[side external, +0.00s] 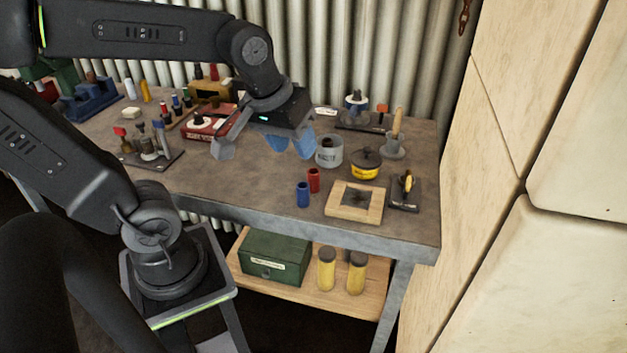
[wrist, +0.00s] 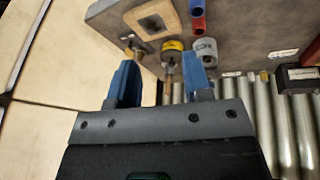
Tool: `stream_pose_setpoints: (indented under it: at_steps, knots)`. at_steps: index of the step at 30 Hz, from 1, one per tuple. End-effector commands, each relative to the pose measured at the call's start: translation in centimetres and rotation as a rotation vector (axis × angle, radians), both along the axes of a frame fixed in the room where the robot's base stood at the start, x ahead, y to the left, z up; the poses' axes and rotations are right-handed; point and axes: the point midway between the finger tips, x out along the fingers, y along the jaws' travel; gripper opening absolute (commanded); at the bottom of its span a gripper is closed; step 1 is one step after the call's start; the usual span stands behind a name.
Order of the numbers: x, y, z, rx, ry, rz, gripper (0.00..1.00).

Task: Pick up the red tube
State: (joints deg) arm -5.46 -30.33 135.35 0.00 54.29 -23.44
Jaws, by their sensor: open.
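The red tube (side external: 314,180) stands upright on the workbench, right beside a blue tube (side external: 302,194). In the wrist view the red tube (wrist: 198,24) shows at the top edge, next to the blue tube (wrist: 197,4). My gripper (side external: 290,146) is open and empty, with blue fingers pointing down above the bench, behind and a little left of the red tube in the side view. In the wrist view my gripper (wrist: 165,82) has its fingers wide apart, and the red tube lies beyond them, not between them.
Near the tubes are a grey cup (side external: 329,153), a yellow tin (side external: 366,165) and a wooden frame (side external: 354,203). A red box (side external: 207,127) and several tools stand on the left. The corrugated wall (side external: 340,50) closes off the back. Bare bench (side external: 245,185) lies left of the tubes.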

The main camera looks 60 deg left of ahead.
Motion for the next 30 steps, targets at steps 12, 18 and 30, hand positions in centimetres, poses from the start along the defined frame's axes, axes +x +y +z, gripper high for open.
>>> stream_pose_setpoints:
  at_steps: [12, 18, 30]
  knots:
    - [8.9, 8.6, -4.3, -0.257, 0.248, 1.175, 0.45]
    - [9.9, 10.1, -5.7, -0.278, 0.276, 1.373, 0.45]
    - [9.9, 10.2, -12.4, -0.279, 0.280, 1.384, 0.45]
